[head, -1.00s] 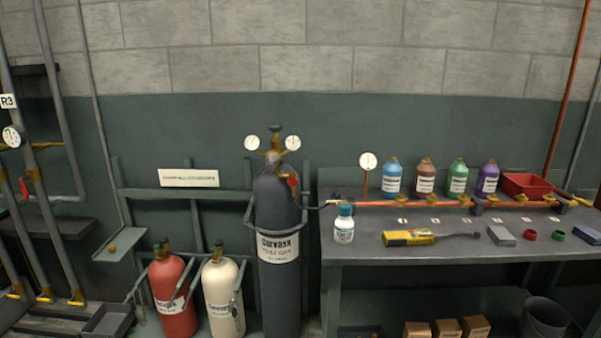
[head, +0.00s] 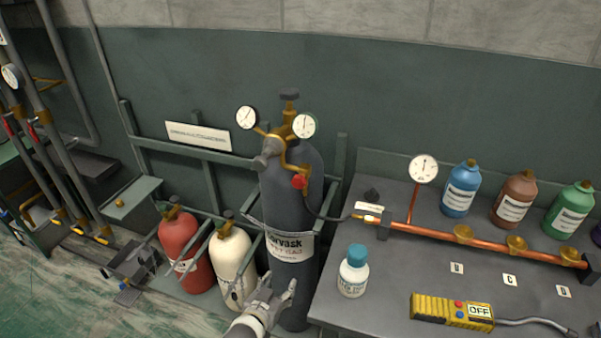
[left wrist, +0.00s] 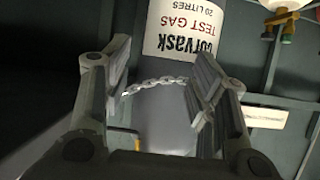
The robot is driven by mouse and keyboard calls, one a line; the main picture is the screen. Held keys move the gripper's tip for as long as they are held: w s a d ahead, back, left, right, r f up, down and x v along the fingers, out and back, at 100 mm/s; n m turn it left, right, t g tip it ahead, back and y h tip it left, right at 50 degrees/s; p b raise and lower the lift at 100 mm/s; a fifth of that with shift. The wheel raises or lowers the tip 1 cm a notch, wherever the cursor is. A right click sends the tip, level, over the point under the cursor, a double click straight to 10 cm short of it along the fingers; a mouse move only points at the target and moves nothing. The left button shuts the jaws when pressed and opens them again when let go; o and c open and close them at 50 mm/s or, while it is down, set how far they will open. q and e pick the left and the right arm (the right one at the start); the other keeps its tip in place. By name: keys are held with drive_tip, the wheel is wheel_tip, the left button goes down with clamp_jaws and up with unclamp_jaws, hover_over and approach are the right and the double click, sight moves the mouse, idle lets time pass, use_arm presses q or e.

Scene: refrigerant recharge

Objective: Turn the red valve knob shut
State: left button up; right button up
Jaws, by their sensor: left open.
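The red valve knob (head: 299,181) sits on the brass regulator (head: 284,140) at the top of the tall dark gas cylinder (head: 290,212). My left gripper (head: 281,291) is low in front of this cylinder, well below the knob and apart from it. It is open and empty. In the left wrist view my left gripper (left wrist: 160,62) frames the dark cylinder and its white label (left wrist: 185,32), with a chain across behind the fingers. The knob does not show there. My right gripper is not in view.
A workbench (head: 385,292) on the right holds a white bottle (head: 352,271), a yellow detector (head: 452,310), a copper pipe (head: 480,245) and coloured bottles. Red (head: 184,250) and cream (head: 232,264) cylinders stand left of the dark one. A hose (head: 330,216) runs from the regulator to the bench.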

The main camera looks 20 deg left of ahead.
use_arm(q)
drive_tip(key=w+r+t+p, duration=0.1)
drive_tip(key=w+r+t, duration=0.25)
drive_tip(key=r, duration=1.25)
drive_tip(key=n+t, duration=0.1)
drive_tip(key=t, duration=0.1)
approach(297, 184)
drive_tip(key=w, duration=0.3)
drive_tip(key=w+p, duration=0.1)
drive_tip(key=w, duration=0.2)
drive_tip(key=w+p, duration=0.1)
drive_tip(key=w, duration=0.2)
drive_tip(key=shift+w+d+r, duration=0.1)
drive_tip(key=shift+w+r, duration=0.2)
drive_tip(key=shift+w, duration=0.7)
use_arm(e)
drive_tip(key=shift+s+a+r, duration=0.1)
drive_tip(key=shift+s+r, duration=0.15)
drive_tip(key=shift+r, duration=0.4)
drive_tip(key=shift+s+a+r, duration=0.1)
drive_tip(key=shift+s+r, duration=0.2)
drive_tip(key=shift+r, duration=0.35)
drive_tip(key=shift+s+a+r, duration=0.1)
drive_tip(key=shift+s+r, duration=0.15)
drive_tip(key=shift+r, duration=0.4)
use_arm(q)
drive_tip(key=c, duration=1)
drive_tip(key=shift+f, duration=0.1)
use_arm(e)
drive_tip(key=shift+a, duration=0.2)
